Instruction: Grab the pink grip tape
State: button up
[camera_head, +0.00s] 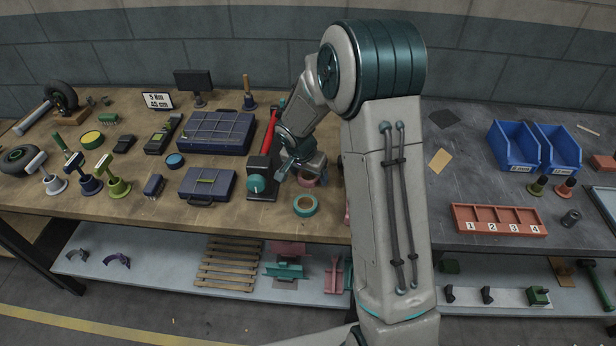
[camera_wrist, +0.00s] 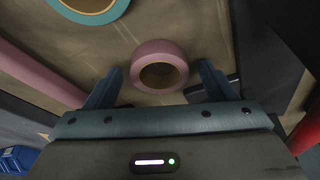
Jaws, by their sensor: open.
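The pink grip tape (camera_wrist: 158,52) is a pink ring with a brown inner core, lying flat on the wooden bench. In the wrist view it sits between and just beyond the two fingertips of my gripper (camera_wrist: 158,82), which is open and empty. In the head view the pink tape (camera_head: 307,181) is partly hidden by my gripper (camera_head: 296,172), which hangs low over it. I cannot tell whether a finger touches it.
A teal tape roll (camera_head: 305,205) lies close in front of the pink one. A black device with a teal knob (camera_head: 257,183) and a red bar (camera_head: 269,131) stand to the left. A blue case (camera_head: 207,184) lies farther left. Blue bins (camera_head: 513,146) stand on the right bench.

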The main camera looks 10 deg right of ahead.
jog(key=c, duration=1.1)
jog(key=shift+o, duration=0.2)
